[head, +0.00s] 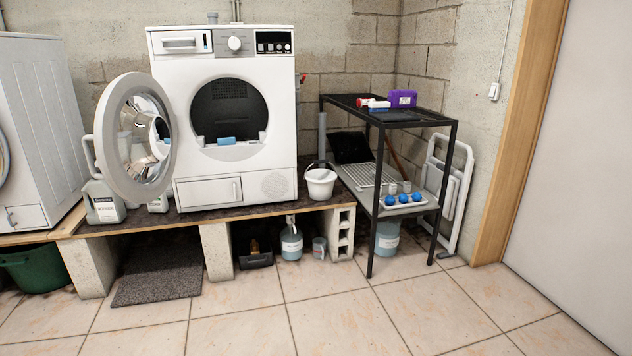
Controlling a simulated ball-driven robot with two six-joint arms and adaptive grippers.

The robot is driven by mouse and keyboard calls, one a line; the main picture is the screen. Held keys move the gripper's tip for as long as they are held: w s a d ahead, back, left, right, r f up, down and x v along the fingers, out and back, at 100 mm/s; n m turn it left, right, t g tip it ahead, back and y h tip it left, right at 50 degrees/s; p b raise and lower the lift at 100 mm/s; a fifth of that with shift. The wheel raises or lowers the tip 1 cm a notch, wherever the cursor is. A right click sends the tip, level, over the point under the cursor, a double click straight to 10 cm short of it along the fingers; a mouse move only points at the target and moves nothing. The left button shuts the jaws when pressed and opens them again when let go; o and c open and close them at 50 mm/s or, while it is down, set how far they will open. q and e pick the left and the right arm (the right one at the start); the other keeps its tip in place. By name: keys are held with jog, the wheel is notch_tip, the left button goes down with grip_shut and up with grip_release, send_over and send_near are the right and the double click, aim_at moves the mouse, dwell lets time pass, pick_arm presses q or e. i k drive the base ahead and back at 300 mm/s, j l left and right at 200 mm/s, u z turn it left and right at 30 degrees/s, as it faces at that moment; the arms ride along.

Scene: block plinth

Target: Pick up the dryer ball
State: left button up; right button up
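Blue balls sit in a row on a light tray (388,209) on the lower shelf of the black metal rack, right of the dryer. I see a left ball (390,200), a middle ball (404,198) and a right ball (417,197). They look like the dryer balls. Small greyish cup-like items (406,186) stand just behind them. The white dryer (228,170) stands on the plinth with its round door (107,150) swung open to the left. A blue item (227,141) lies in its opening; I cannot tell what it is. Neither gripper is in view.
The rack's top (345,101) and thin front legs (371,215) frame the shelf. A white bucket (320,185) stands on the plinth's right end. A folded white step stool (450,190) leans at the wall. The tiled floor (330,310) in front is clear.

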aim_at(390, 199)
jog(key=i+z, duration=0.35)
jog(key=i, duration=0.3)
jog(key=i+j+z, duration=0.1)
jog(key=i+z, duration=0.25)
jog(key=i, duration=0.25)
jog(key=i+l, duration=0.1)
jog(key=i, duration=0.5)
jog(key=i+l+u, duration=0.15)
jog(key=i, duration=0.4)
